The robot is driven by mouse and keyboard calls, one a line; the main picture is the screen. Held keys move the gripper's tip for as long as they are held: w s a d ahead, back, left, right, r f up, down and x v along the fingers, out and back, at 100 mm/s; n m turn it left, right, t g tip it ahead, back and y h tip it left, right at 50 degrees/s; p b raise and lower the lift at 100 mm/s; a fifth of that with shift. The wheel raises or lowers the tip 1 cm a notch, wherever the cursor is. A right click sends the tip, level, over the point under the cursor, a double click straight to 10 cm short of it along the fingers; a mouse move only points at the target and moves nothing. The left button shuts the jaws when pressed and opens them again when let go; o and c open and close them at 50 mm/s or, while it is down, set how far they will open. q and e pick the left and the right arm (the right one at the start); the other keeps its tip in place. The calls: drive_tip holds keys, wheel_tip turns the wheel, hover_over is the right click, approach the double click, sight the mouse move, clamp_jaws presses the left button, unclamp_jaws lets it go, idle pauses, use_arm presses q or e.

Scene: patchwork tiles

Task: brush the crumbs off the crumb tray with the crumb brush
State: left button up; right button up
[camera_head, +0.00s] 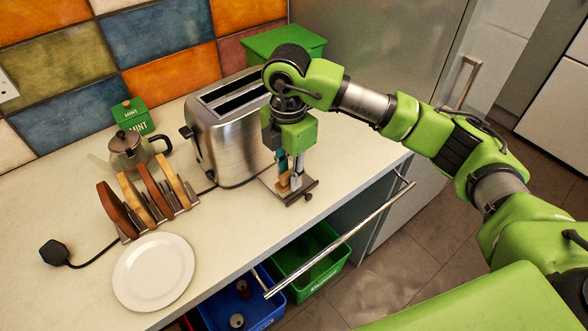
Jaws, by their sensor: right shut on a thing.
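The crumb tray (303,197) is a thin metal plate with a dark knob on its edge, low at the front end of the steel toaster (229,137). My right gripper (291,172) points down just above the tray and is shut on the crumb brush (284,182), of which a small tan part shows between the fingers. The gripper hides most of the brush. I cannot tell whether the brush touches the tray. Crumbs are too small to make out. My left gripper is not in view.
A toast rack (176,207) with toast, a white plate (153,271), a teapot (133,149) and a green mint tin (132,116) stand on the counter (236,217). A rail (340,240) runs along its front, above blue (250,312) and green (308,262) bins.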

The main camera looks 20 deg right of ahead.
drive_tip(key=shift+s+a, duration=0.2)
drive_tip(key=shift+a, duration=0.1)
drive_tip(key=shift+w+d, duration=0.25)
drive_tip(key=shift+d, duration=0.25)
drive_tip(key=shift+w+d, duration=0.25)
drive_tip(key=shift+d, duration=0.25)
drive_tip(key=shift+d, duration=0.15)
drive_tip(key=shift+w+d+b, duration=0.4)
drive_tip(key=shift+d+b, duration=0.1)
drive_tip(key=shift+d, duration=0.2)
wheel_tip(320, 180, up, 6)
drive_tip(key=p, duration=0.3)
drive_tip(key=shift+p, duration=0.4)
